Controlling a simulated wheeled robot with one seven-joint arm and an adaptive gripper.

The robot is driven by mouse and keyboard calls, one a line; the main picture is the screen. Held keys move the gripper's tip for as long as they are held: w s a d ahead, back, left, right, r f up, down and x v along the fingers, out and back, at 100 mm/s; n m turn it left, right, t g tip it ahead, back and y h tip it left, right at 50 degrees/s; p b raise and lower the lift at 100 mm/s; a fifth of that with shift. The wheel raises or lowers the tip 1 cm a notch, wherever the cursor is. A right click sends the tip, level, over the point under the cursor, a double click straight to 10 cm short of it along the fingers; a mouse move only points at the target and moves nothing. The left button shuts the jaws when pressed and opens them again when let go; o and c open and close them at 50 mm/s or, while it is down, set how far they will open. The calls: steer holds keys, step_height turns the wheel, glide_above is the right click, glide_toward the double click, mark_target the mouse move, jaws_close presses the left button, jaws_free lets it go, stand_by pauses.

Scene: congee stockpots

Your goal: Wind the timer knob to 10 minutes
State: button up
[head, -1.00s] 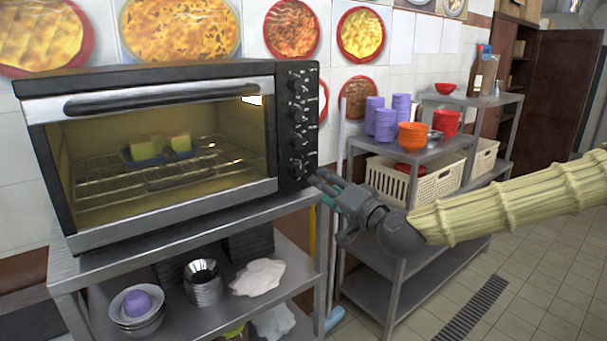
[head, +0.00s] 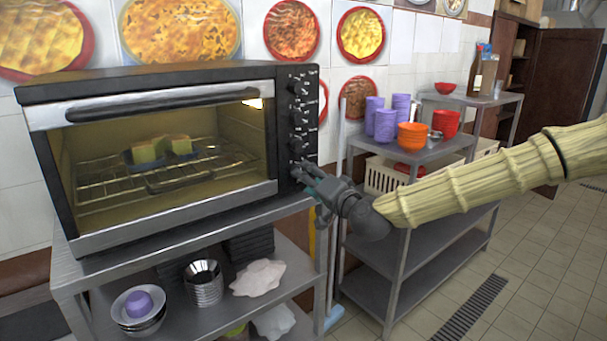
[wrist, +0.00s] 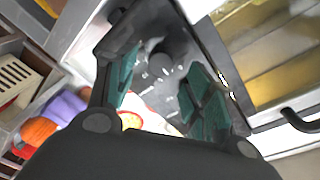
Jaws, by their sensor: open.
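The toaster oven (head: 150,80) stands on a metal shelf at the left, with a column of dark knobs on its right-hand panel (head: 305,75). My gripper (head: 301,172) is at the lowest knob, coming from the right. In the wrist view, a round dark knob (wrist: 160,64) with pale dial marks lies between the two teal-padded fingers (wrist: 160,85). The fingers are apart, with a gap on each side of the knob. In the head view the fingers partly hide the lowest knob. I cannot read its pointer or the dial numbers.
The oven door is closed, with a handle (head: 165,103) along its top; food sits on the rack inside. A metal shelf (head: 400,255) with purple cups, orange bowls (head: 411,136) and a white basket (head: 385,176) stands right of the oven. The tiled floor at right is clear.

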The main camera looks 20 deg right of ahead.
steer(key=shift+w+a+p, duration=0.15)
steer(key=shift+w, duration=0.65)
steer(key=shift+w+a+p, duration=0.15)
steer(key=shift+w, duration=0.6)
steer(key=c, duration=1)
steer(key=shift+m, duration=0.3)
steer(key=shift+d+m+g+y+b, duration=0.1)
steer(key=shift+m+g+y+b, duration=0.25)
steer(key=shift+m+b, duration=2.85)
steer(key=shift+d+m+g+y+b, duration=0.1)
steer(key=shift+m+g+y+b, duration=0.25)
steer(key=shift+m+b, duration=2.85)
steer(key=shift+r+m+p, duration=0.1)
steer(key=shift+m+p, duration=0.75)
steer(key=shift+m, duration=0.15)
